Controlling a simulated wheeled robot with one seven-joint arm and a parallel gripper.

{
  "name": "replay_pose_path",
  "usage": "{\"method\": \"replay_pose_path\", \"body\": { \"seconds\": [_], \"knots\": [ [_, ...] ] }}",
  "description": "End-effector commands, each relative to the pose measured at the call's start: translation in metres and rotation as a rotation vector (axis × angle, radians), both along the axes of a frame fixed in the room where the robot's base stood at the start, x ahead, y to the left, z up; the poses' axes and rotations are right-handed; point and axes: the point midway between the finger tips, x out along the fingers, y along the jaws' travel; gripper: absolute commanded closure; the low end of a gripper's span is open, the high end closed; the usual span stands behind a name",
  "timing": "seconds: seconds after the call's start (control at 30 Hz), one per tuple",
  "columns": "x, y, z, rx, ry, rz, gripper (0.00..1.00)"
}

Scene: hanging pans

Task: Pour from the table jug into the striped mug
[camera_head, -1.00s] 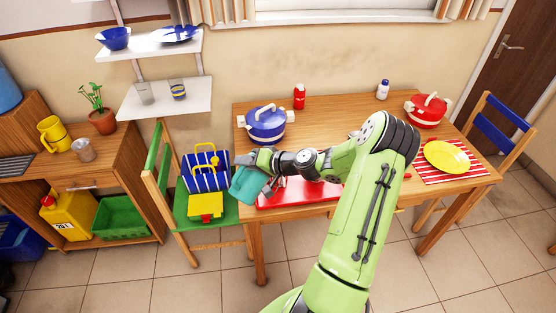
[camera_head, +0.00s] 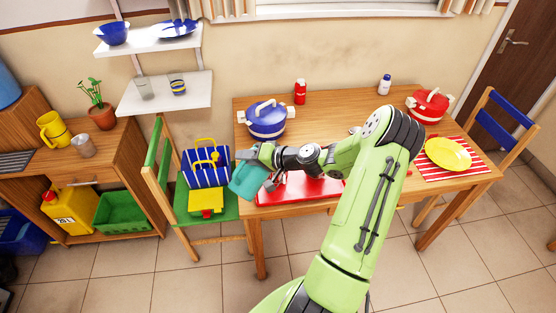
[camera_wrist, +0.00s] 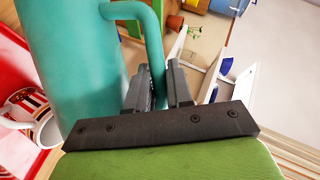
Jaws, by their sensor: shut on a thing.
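My gripper (camera_head: 262,157) is shut on the handle of the teal jug (camera_head: 247,181), at the left front of the table. The wrist view shows the jug body (camera_wrist: 70,65) close up, with its handle running between the fingers (camera_wrist: 158,88). The jug hangs beside the red tray. In the wrist view the striped mug (camera_wrist: 24,103), white with red and dark stripes, is at the far left over the red tray (camera_wrist: 12,55). In the head view the mug is hard to make out beside the jug and gripper. The jug's inside is hidden.
The red tray (camera_head: 300,191) lies on the wooden table under my arm. A blue pot (camera_head: 266,122) stands behind the gripper. A green chair (camera_head: 160,160) with a striped bag (camera_head: 205,170) stands left of the jug. A yellow plate (camera_head: 447,154) is at the right.

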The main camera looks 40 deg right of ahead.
Motion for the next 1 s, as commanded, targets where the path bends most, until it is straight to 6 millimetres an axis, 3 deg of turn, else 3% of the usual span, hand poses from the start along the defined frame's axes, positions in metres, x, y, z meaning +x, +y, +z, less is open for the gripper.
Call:
{"method": "replay_pose_path", "body": {
  "seconds": [1.0],
  "knots": [
    [-0.0044,0.0032,0.0055,0.038,0.003,-0.001,1.00]
  ]
}}
